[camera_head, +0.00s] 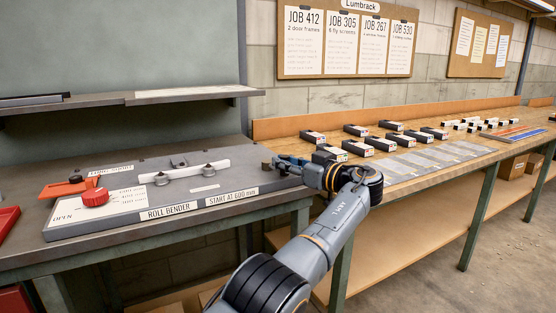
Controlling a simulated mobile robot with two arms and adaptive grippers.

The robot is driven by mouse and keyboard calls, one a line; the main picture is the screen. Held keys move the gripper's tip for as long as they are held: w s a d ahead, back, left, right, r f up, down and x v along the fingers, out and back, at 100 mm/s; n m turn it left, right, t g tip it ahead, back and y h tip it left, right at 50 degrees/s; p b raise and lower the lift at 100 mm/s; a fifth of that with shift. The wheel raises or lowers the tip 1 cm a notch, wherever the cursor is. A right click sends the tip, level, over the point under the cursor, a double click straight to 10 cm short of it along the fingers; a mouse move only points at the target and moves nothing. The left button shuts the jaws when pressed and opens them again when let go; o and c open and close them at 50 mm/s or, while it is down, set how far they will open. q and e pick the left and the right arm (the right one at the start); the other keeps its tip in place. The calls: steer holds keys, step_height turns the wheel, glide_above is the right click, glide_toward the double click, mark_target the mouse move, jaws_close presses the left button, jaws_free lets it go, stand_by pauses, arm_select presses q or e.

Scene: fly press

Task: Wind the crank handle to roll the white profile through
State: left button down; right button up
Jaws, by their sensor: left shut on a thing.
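The roll bender is a grey plate (230,195) on the left bench, labelled "ROLL BENDER" and "START AT 600 mm". The white profile (212,167) lies across it by two round grey rollers. A red knob (95,197) sits at the plate's left end, near an orange piece (66,188). My left gripper (278,164) is at the plate's right end, to the right of the profile and apart from it. It is shut on what appears to be the crank handle, a small dark part mostly hidden by the fingers. My right gripper is out of view.
A wooden bench (440,170) runs off to the right with several black-and-white boxes and pale sheets on it. A grey shelf (110,100) hangs above the bender. A red tray (6,220) is at the left edge.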

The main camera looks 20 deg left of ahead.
arm_select(q)
steer(key=shift+d+f, duration=0.2)
steer(key=c, duration=1.5)
jaws_free()
steer(key=o, duration=0.3)
steer(key=shift+d+r, duration=0.1)
steer(key=shift+d, duration=0.1)
steer(key=shift+a, duration=0.15)
steer(key=shift+r, duration=0.1)
steer(key=shift+v, duration=3.8)
